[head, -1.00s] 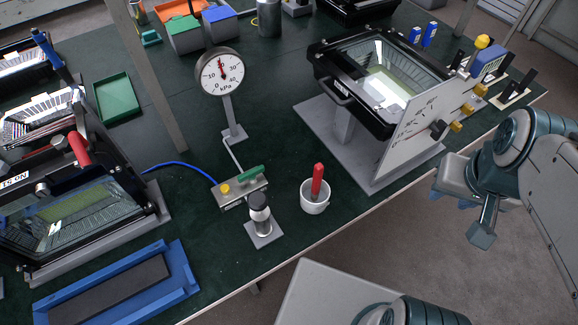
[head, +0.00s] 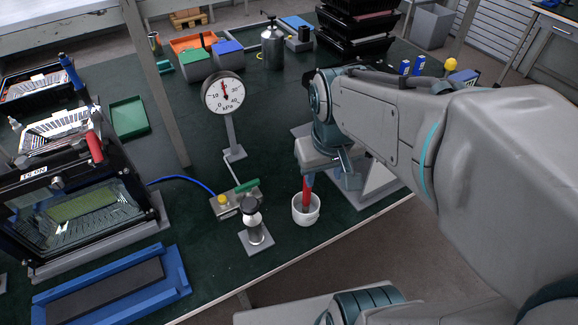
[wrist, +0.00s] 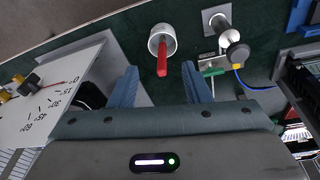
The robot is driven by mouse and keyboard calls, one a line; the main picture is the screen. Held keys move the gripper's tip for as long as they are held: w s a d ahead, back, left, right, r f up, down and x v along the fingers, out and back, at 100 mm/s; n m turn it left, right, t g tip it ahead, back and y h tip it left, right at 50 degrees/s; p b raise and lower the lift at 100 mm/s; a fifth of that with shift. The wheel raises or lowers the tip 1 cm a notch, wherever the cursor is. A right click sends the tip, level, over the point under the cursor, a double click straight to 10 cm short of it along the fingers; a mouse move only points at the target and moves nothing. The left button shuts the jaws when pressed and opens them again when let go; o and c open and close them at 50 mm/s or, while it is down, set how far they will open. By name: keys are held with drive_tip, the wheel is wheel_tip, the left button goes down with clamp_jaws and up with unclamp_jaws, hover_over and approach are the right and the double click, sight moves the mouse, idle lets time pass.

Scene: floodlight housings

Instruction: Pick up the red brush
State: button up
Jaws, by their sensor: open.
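The red brush (head: 306,192) stands handle up in a small white cup (head: 306,214) near the table's front edge. In the wrist view, the brush (wrist: 162,57) points from the cup (wrist: 161,34) towards my gripper (wrist: 160,68). Its handle end shows between the lines of the two blue fingers, touching neither in that view. My gripper (head: 331,180) is open and empty. In the head view it is just above and right of the cup, and one finger partly hides the top of the handle.
A pressure gauge (head: 223,95) rises behind. My arm covers much of the panel fixture on the right (wrist: 50,90).

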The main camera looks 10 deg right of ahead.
drive_tip(key=w+f, duration=0.1)
drive_tip(key=w, duration=0.2)
drive_tip(key=w+f+n+g, duration=0.1)
drive_tip(key=w, duration=0.2)
drive_tip(key=w+f+n+g, duration=0.1)
drive_tip(key=w, duration=0.3)
drive_tip(key=shift+a+f, duration=0.25)
drive_tip(key=shift+f+n, duration=0.3)
hover_over(307, 196)
drive_tip(key=f, duration=0.7)
drive_tip(key=shift+w+a+f, duration=0.15)
drive_tip(key=shift+w+f, duration=0.2)
drive_tip(key=shift+f, duration=0.05)
drive_tip(key=shift+w+d+f+p, duration=0.15)
drive_tip(key=shift+f+p, duration=0.05)
drive_tip(key=shift+f, duration=1.15)
drive_tip(key=shift+w+d+f+p, duration=0.1)
drive_tip(key=shift+f+p, duration=0.1)
drive_tip(key=shift+f, duration=1.15)
clamp_jaws()
